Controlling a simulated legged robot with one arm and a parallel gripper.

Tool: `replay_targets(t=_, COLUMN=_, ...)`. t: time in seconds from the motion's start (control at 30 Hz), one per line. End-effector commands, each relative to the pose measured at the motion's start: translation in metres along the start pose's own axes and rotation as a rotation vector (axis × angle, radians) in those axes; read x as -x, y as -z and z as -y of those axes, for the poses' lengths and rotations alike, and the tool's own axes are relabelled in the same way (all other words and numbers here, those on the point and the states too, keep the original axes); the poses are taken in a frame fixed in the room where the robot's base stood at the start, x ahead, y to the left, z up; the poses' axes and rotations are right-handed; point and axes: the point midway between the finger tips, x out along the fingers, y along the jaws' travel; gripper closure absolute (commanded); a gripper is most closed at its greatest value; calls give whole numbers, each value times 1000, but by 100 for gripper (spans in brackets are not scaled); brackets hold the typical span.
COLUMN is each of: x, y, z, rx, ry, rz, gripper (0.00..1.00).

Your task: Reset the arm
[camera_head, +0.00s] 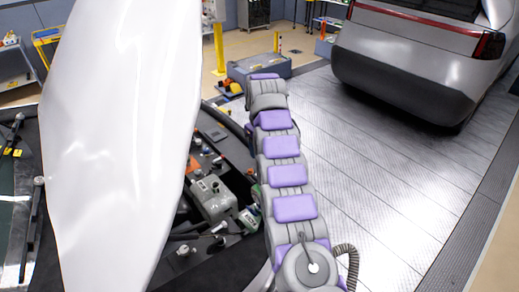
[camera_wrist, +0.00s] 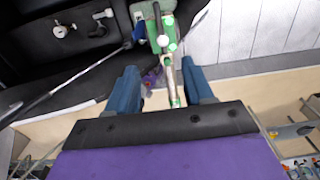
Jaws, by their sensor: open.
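My arm rises through the middle of the head view as grey segments with purple pads. My gripper cannot be made out there. In the wrist view my gripper (camera_wrist: 160,66) shows two blue fingers spread apart above a black bar and a purple pad. A green-and-white part (camera_wrist: 163,30) with a pale rod shows beyond and between the fingers. Neither finger visibly closes on it, and I cannot tell how far away it is.
A raised white panel (camera_head: 125,120) fills the left of the head view, beside an open engine bay (camera_head: 212,200) close to my arm. A silver car (camera_head: 415,60) stands at the upper right. A grey bin (camera_head: 258,68) lies behind my arm. The floor at right (camera_head: 390,190) is clear.

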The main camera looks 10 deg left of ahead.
Motion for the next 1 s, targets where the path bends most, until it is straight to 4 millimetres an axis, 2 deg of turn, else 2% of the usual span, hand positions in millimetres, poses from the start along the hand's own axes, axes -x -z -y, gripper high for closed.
replay_targets(t=0.37, x=0, y=0, z=0, rx=0, ry=0, rz=0, gripper=48)
replay_targets(t=0.53, x=3, y=6, z=1, rx=45, ry=-8, rz=-3, gripper=48)
replay_targets(t=0.67, x=14, y=20, z=3, rx=153, ry=-20, rz=1, gripper=48)
replay_targets(t=1.0, x=46, y=75, z=0, rx=526, ry=-56, rz=11, gripper=48)
